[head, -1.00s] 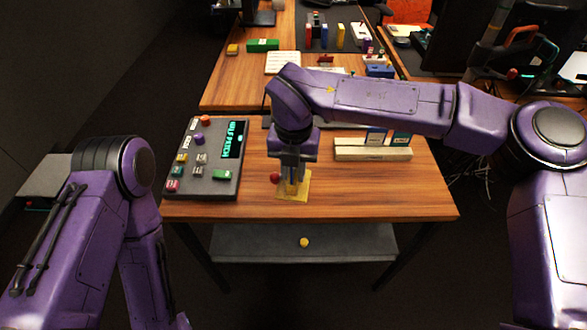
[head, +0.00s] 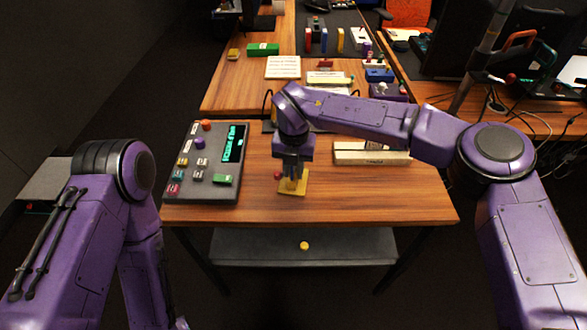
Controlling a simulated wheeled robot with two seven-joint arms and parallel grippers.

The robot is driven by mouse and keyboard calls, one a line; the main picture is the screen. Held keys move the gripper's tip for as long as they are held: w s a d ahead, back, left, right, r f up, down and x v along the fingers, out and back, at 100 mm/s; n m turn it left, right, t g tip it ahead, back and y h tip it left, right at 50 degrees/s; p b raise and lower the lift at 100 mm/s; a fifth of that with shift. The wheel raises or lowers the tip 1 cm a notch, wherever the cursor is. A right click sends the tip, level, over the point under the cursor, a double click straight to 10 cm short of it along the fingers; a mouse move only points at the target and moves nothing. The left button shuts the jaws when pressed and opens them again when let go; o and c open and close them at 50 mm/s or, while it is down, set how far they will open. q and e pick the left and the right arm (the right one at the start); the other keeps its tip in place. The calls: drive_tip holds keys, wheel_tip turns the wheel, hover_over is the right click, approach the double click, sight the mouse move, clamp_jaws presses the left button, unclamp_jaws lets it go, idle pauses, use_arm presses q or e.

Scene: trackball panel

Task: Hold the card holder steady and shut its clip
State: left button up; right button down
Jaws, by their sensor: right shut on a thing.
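A small yellow stand (head: 299,187) with a flat square base sits on the wooden desk near its front edge; I take it for the card holder. A small red ball (head: 278,175) shows at its left side. My right gripper (head: 292,172) points down over the base and is shut on the upright part of the stand, which it mostly hides. I cannot make out the clip or whether it is open. My left arm is folded at the left, and its gripper is out of the picture.
A dark button panel (head: 208,187) with a green display lies left of the stand. A cream slotted block (head: 372,157) lies to the right, partly behind my right arm. The front right of the desk (head: 390,197) is clear. A grey shelf (head: 350,247) holds a yellow knob.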

drive_tip(key=shift+w+f, duration=0.55)
drive_tip(key=shift+w, duration=0.05)
use_arm(q)
drive_tip(key=shift+f, duration=0.2)
use_arm(e)
drive_tip(key=shift+f, duration=0.3)
idle(0.3)
